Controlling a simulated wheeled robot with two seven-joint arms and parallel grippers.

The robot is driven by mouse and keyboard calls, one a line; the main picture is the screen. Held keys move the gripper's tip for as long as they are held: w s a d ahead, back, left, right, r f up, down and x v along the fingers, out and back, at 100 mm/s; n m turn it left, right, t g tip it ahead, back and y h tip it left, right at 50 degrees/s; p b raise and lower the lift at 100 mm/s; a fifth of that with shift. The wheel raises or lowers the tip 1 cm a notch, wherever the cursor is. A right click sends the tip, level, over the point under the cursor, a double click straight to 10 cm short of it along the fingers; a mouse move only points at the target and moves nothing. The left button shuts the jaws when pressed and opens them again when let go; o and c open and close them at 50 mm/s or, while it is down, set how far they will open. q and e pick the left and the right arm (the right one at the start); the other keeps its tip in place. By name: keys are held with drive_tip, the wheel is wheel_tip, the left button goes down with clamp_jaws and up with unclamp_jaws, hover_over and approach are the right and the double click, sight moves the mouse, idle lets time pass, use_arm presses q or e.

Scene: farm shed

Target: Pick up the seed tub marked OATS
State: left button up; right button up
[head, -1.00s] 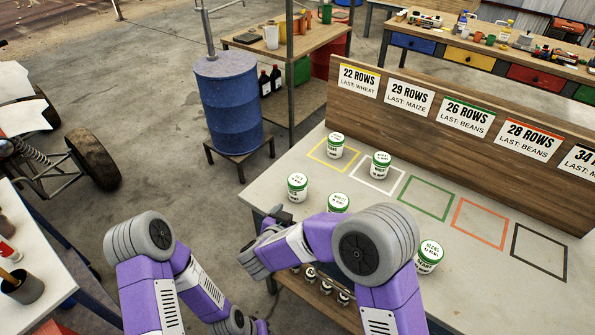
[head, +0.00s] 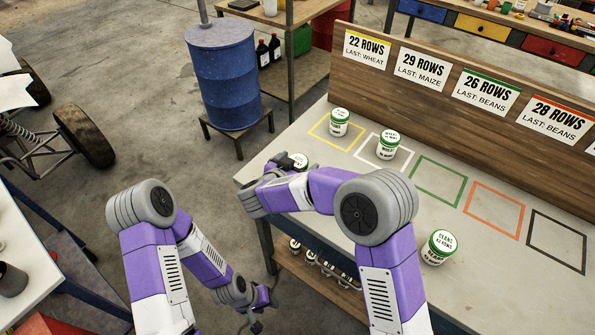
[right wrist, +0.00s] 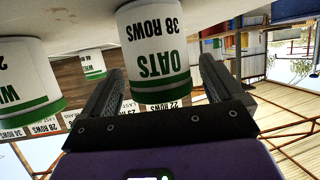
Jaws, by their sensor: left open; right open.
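In the right wrist view, which is upside down, the white OATS tub (right wrist: 152,48), marked 38 ROWS with a green band, stands between the fingers of my right gripper (right wrist: 162,72). The fingers are open, one on each side; I cannot tell whether they touch it. In the head view my right gripper (head: 280,166) is at the bench's left end, mostly hidden by its own arm. The green-lidded tub (head: 298,160) beside it appears to be this one, its lower part covered. My left gripper (head: 263,304) is open and empty, low beside the bench.
Tubs stand in the yellow square (head: 339,122) and white square (head: 387,145). A BEANS tub (head: 439,247) is near the front edge. Another tub (right wrist: 28,75) is close beside OATS in the wrist view. Green, orange and black squares are empty. A blue drum (head: 223,85) stands left.

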drive_tip(key=shift+c, duration=0.2)
drive_tip(key=c, duration=1.1)
drive_tip(key=shift+o, duration=0.2)
drive_tip(key=shift+r, duration=0.1)
